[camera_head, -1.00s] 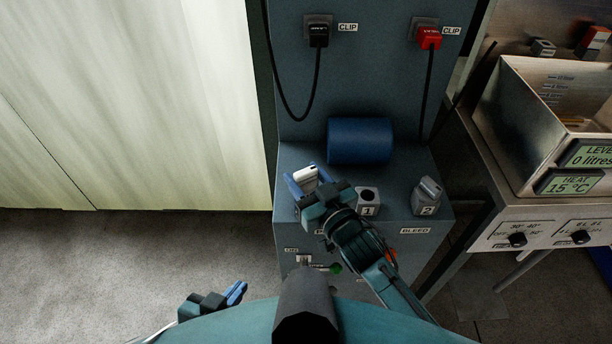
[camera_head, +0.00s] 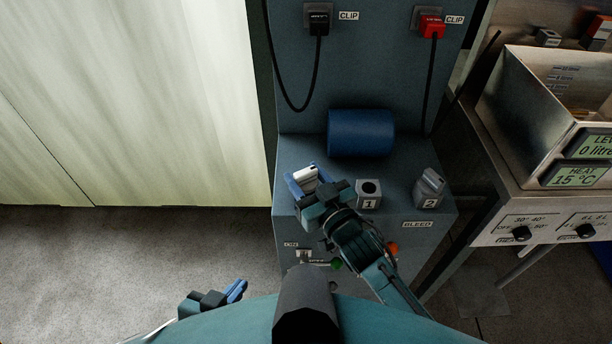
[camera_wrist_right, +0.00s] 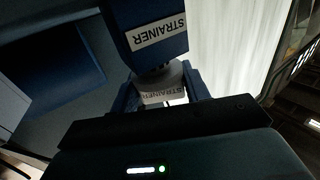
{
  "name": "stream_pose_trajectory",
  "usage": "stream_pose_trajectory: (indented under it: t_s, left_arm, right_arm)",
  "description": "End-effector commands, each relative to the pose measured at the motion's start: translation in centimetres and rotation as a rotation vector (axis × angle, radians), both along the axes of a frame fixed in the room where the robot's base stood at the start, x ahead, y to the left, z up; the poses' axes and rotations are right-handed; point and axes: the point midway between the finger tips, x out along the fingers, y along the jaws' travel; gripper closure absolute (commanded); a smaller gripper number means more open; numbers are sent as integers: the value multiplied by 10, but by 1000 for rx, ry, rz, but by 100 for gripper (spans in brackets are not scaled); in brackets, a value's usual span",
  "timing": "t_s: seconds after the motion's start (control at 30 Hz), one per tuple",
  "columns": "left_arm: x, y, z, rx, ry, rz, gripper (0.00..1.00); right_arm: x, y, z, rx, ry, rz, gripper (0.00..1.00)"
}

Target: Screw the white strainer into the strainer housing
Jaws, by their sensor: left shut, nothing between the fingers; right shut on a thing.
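The white strainer (camera_head: 306,174), labelled STRAINER, is between the blue fingers of my right gripper (camera_head: 307,180), which is shut on it. It also shows in the right wrist view (camera_wrist_right: 160,90), below a dark blue block with its own STRAINER label, which looks like the strainer housing (camera_wrist_right: 152,22). The strainer is close under the block; whether its thread is engaged cannot be told. I cannot pick out the housing in the head view. My left gripper (camera_head: 236,291) is shut and empty, low and to the left, away from the cabinet.
A blue cylinder (camera_head: 360,133) lies on the cabinet ledge behind the strainer. Sockets marked 1 (camera_head: 369,194) and 2 (camera_head: 430,188) stand to the right. A black cable (camera_head: 318,60) and a red plug (camera_head: 432,25) are above. A steel tank (camera_head: 535,110) stands at far right.

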Motion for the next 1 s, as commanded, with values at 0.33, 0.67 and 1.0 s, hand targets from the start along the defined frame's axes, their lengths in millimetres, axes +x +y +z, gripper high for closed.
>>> stream_pose_trajectory:
  t_s: [0.33, 0.67, 1.0]
  left_arm:
    - [0, 0, -7, -1, -2, -1, 100]
    - [1, 0, -8, -1, -3, -1, 100]
    - [0, 0, -9, 0, -2, -1, 100]
  right_arm:
    - [0, 0, -9, 1, 0, 0, 77]
    - [0, 0, -12, 1, 0, 0, 41]
    - [0, 0, -13, -1, 1, 0, 28]
